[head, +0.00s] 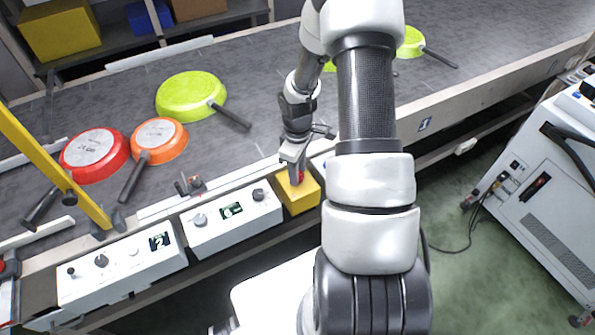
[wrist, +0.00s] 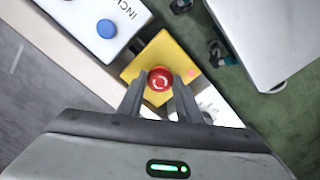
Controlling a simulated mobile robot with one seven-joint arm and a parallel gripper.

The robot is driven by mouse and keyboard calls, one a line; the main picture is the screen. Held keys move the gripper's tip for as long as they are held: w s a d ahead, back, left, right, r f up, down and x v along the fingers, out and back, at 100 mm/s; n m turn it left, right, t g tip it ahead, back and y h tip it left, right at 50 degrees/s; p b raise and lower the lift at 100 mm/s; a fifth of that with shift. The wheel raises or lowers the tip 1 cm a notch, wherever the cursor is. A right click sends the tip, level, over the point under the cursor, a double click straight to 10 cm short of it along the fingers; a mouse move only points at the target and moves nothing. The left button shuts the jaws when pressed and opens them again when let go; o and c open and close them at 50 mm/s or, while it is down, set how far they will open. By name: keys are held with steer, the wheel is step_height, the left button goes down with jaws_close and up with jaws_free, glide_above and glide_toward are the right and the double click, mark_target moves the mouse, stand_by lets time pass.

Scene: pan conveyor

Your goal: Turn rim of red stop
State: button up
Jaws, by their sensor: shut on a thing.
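The red stop (wrist: 160,78) is a round red button with white arrow marks, set on a yellow box (wrist: 133,70). In the wrist view my gripper (wrist: 160,92) has one finger on each side of the button and is shut on its rim. In the head view my gripper (head: 293,160) points down over the yellow box (head: 297,194) at the conveyor's front edge. There the red stop (head: 296,177) is mostly hidden by the fingers.
Two white control boxes with knobs and small displays (head: 232,219) (head: 120,265) stand left of the yellow box. Red (head: 95,153), orange (head: 160,139) and green (head: 190,95) pans lie upside down on the belt (head: 260,90). A yellow bar (head: 55,170) stands at left.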

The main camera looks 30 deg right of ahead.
steer(key=m+b, duration=0.1)
steer(key=m, duration=0.3)
steer(key=shift+f+b, duration=0.1)
steer(key=shift+b, duration=0.3)
steer(key=shift+m+b, duration=0.7)
steer(key=shift+m, duration=1.4)
steer(key=o, duration=1.1)
steer(key=shift+c, duration=0.2)
step_height(320, 180, up, 18)
steer(key=p, duration=0.1)
steer(key=shift+f, duration=0.2)
